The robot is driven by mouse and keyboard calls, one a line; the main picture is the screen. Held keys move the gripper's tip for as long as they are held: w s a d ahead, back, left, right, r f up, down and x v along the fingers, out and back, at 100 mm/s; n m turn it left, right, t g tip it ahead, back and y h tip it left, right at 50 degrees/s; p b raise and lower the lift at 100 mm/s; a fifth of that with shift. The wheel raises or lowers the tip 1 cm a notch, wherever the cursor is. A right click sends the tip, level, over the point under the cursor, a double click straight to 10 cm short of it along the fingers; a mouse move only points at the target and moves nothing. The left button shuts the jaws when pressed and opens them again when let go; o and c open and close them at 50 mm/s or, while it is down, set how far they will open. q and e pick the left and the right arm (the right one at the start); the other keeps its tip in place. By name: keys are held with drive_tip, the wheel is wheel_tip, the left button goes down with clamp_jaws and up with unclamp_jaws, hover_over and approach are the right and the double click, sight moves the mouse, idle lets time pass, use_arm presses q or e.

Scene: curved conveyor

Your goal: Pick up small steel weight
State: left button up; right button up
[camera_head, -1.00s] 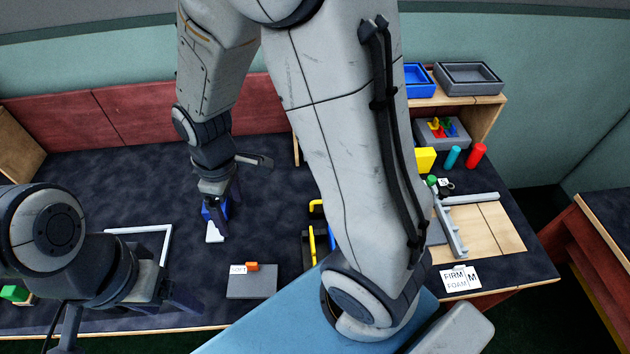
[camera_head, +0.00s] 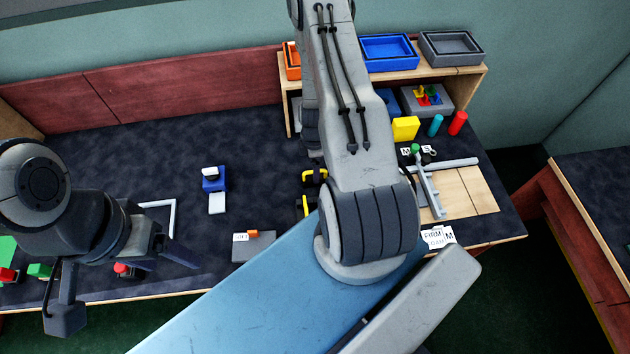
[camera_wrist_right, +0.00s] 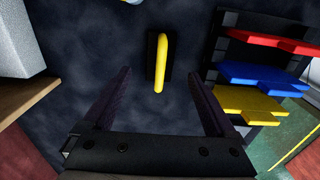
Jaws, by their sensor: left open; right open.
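I cannot make out a small steel weight for certain in either view. My right gripper (camera_wrist_right: 160,78) is open and empty in the right wrist view, its two dark fingers apart above the dark tabletop. A black block with a yellow handle (camera_wrist_right: 161,62) lies beyond the fingertips, apart from them. In the head view my right arm hides its gripper and part of the table's middle. My left gripper (camera_head: 182,260) is open at the left front of the table, near a white frame; its grip space looks empty.
A shelf with blue (camera_head: 388,52) and grey (camera_head: 452,47) trays stands at the back right. A rack with coloured plates (camera_wrist_right: 262,72) is right of my right gripper. The table's back left is clear.

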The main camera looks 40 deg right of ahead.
drive_tip(key=shift+d+f+b, duration=0.15)
drive_tip(key=shift+f+b, duration=2.5)
drive_tip(key=shift+f, duration=0.55)
drive_tip(key=shift+r, duration=0.1)
clamp_jaws()
